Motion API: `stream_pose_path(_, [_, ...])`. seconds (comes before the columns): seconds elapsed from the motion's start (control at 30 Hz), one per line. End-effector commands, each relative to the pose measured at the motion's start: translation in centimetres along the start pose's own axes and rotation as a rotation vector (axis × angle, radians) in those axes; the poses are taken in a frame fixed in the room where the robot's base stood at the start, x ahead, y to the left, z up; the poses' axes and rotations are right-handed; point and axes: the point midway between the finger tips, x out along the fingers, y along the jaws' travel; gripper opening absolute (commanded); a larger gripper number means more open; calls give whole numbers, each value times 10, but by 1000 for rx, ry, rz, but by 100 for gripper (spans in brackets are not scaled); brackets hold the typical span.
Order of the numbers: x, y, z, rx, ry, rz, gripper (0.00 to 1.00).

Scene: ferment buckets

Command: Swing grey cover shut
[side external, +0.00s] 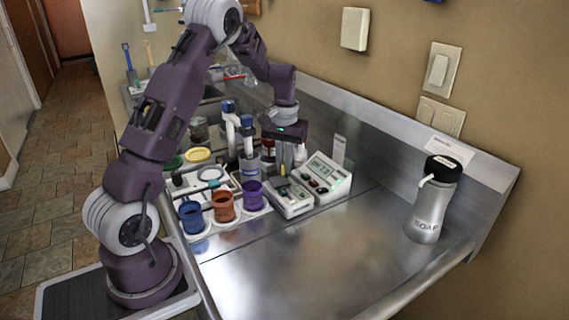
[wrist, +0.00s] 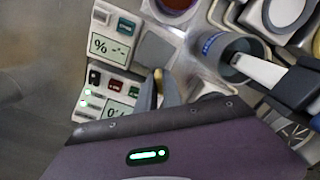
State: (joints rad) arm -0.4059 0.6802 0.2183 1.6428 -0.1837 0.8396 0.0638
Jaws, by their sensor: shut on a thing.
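A grey square plate (wrist: 157,50), which looks like the grey cover, shows in the wrist view on the white instrument with the "%" display (wrist: 108,46). In the side view this instrument (side external: 291,208) stands beside the buckets. My gripper (side external: 286,171) points down over it. In the wrist view the fingertips (wrist: 160,80) are close together at the plate's near edge. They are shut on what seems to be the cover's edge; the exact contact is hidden. I cannot tell the cover's hinge or angle.
A second instrument (side external: 325,178) stands right alongside. Blue (side external: 191,216), orange (side external: 223,206) and purple (side external: 252,195) buckets sit close on the left. Blue-topped upright tools (side external: 247,140) crowd the gripper. A soap bottle (side external: 432,205) stands far right; the steel counter between is clear.

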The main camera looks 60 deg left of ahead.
Motion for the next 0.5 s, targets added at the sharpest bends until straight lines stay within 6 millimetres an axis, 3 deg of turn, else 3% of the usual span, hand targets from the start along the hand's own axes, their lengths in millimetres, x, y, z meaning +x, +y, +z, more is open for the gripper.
stream_pose_path(0.5, [-2,1,-2,-161,7,3,0])
